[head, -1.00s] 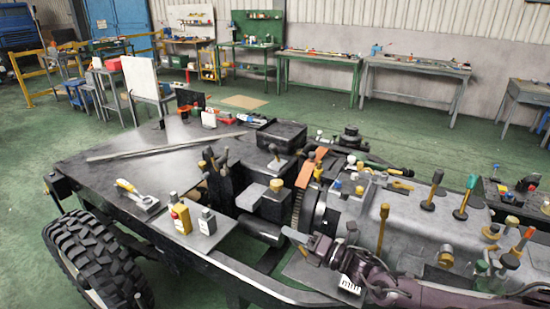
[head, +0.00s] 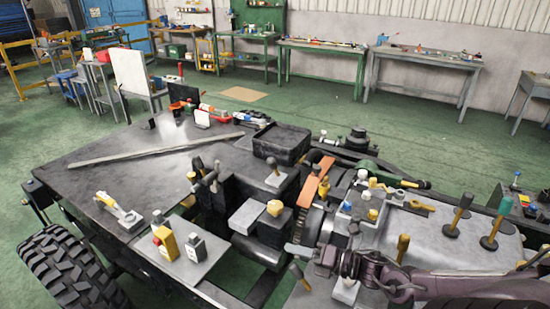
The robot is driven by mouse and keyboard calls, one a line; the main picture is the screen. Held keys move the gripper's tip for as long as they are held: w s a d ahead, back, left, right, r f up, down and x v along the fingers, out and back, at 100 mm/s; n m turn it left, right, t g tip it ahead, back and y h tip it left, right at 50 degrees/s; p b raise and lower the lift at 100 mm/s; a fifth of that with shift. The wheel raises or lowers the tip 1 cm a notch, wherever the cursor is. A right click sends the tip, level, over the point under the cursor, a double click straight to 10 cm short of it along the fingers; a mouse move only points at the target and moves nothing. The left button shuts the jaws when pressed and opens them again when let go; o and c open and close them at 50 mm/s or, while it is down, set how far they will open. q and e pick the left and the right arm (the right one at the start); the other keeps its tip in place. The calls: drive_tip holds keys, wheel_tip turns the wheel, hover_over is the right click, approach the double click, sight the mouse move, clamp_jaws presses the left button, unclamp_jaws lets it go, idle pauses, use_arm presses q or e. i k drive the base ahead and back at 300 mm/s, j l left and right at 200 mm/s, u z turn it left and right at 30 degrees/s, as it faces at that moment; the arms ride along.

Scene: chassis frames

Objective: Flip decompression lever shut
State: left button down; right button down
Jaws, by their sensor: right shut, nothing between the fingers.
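The engine block (head: 435,238) on the chassis carries several upright levers and knobs. One lever has a green grip (head: 497,222), one a dark grip (head: 459,214), and one a yellow grip (head: 403,247). A small lever with a brown knob (head: 298,275) stands just below my right gripper. I cannot tell which of these is the decompression lever. My right gripper (head: 300,251) is shut and empty, pointing left over the near side of the engine. It looks close to the small brown-knobbed lever, but contact is unclear. My left gripper is not in view.
A flat dark deck (head: 120,172) lies left of the engine, with a long bar (head: 150,152) on it. A yellow bottle (head: 167,243) and a grey bottle (head: 196,247) stand on a side plate. A black open box (head: 280,143) sits behind. A tyre (head: 72,272) is at lower left.

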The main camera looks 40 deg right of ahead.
sight(272, 163)
drive_tip(key=i+l, duration=0.65)
drive_tip(key=l, duration=0.15)
